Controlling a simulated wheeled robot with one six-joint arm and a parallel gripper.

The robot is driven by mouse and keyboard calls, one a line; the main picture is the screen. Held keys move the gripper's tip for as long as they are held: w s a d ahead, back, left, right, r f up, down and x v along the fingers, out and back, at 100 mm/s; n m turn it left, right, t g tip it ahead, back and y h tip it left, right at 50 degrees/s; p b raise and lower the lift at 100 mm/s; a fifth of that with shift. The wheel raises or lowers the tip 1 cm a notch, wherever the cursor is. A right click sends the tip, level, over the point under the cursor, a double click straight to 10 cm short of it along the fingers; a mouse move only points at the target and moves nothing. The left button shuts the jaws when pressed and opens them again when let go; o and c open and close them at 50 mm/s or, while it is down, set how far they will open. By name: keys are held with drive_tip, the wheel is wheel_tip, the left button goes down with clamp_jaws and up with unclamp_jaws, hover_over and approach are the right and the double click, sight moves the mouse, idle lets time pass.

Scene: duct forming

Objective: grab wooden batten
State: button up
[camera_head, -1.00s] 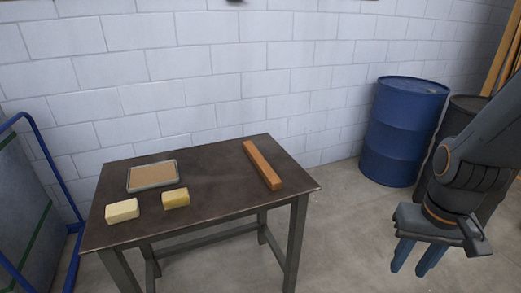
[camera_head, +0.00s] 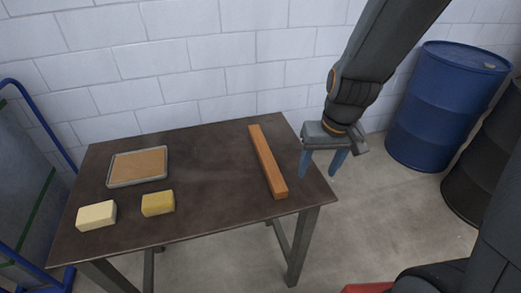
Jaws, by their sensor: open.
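The wooden batten (camera_head: 267,162) is a long orange-brown bar. It lies flat near the right end of the dark table (camera_head: 215,165), running from the back edge toward the front. My gripper (camera_head: 320,172) is to the right of the batten, by the table's right edge. Its two blue fingers point down, apart, with nothing between them. The gripper and the batten do not touch, and the batten is in full view.
A shallow tray (camera_head: 138,167) with a tan surface lies at the table's left, with a cream block (camera_head: 96,215) and a yellow block (camera_head: 158,203) in front. A blue drum (camera_head: 445,105) and a dark drum (camera_head: 485,165) stand at right. The table's middle is clear.

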sight(266, 154)
drive_tip(key=w+a+t+p, duration=0.1)
drive_tip(key=w+a+p, duration=0.1)
drive_tip(key=w+a, duration=0.2)
drive_tip(key=w+a+f+n+p, duration=0.1)
drive_tip(key=w+a+p, duration=0.1)
drive_tip(key=w+a, duration=0.2)
drive_tip(key=w+a+f+n+t+p, duration=0.1)
drive_tip(key=w+a+p, duration=0.1)
drive_tip(key=w+a, duration=0.1)
drive_tip(key=shift+w+a+f+t, duration=0.2)
drive_tip(key=shift+w+a+t, duration=0.15)
drive_tip(key=shift+w, duration=0.4)
drive_tip(key=shift+w+a+f, duration=0.3)
drive_tip(key=shift+w+f, duration=0.05)
drive_tip(key=shift+f, duration=0.15)
drive_tip(key=b+x, duration=0.5)
drive_tip(key=x, duration=0.2)
drive_tip(key=shift+w+f, duration=0.1)
drive_tip(key=shift+w, duration=0.15)
drive_tip(key=c, duration=1.3)
